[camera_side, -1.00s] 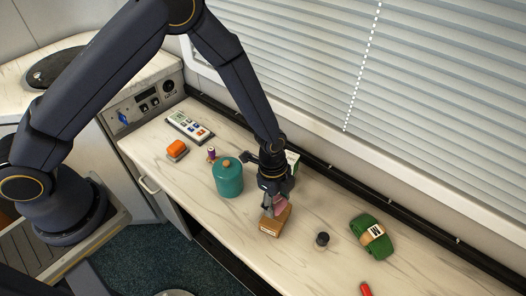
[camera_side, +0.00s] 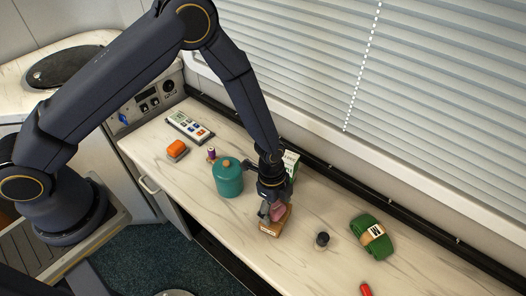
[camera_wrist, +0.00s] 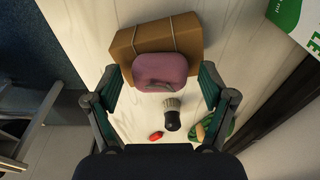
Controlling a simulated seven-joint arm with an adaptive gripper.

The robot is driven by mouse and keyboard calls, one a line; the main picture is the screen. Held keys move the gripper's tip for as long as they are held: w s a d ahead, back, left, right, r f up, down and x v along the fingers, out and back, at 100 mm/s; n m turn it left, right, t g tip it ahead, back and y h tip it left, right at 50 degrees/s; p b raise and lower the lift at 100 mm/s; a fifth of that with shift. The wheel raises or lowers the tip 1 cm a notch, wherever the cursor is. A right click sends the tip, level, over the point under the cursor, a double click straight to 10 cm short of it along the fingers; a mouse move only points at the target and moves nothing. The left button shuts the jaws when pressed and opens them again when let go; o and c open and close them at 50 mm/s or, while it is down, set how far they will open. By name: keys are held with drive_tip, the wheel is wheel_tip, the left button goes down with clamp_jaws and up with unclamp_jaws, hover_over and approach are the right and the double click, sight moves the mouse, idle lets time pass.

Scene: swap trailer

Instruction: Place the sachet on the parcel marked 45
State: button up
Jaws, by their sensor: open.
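The pink sachet (camera_side: 278,212) rests on or against the top of a brown parcel (camera_side: 269,229) on the counter. In the wrist view the sachet (camera_wrist: 161,70) lies between my fingers and overlaps the near edge of the parcel (camera_wrist: 180,35), which has string around it. The parcel carries a small pale label in the side view, too small to read. My gripper (camera_side: 271,211) is open, low over the parcel. In the wrist view the fingers of my gripper (camera_wrist: 162,76) stand to either side of the sachet, with gaps. The fingers partly hide the sachet in the side view.
A teal canister (camera_side: 229,178) stands close left of my gripper, and a green-white carton (camera_side: 291,162) behind it. To the right are a dark-handled brush (camera_side: 322,240), a green bundle (camera_side: 372,237) and a red item (camera_side: 366,289). An orange-topped block (camera_side: 177,148) is farther left.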

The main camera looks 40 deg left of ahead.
drive_tip(key=shift+r, duration=0.1)
drive_tip(key=s+a+r+n+t, duration=0.1)
drive_tip(key=a+r+n, duration=0.4)
drive_tip(key=r, duration=0.9)
drive_tip(key=s+a+r+n+t, duration=0.15)
drive_tip(key=a+r, duration=0.45)
drive_tip(key=r, duration=0.8)
drive_tip(key=s+a+r+n+t+y, duration=0.1)
drive_tip(key=s+a+r+n+t, duration=0.2)
drive_tip(key=s+a+r+n, duration=0.6)
drive_tip(key=s+a+n, duration=0.1)
drive_tip(key=s+n, duration=0.1)
drive_tip(key=s, duration=0.1)
drive_tip(key=shift+s+a, duration=0.2)
drive_tip(key=shift+s, duration=0.05)
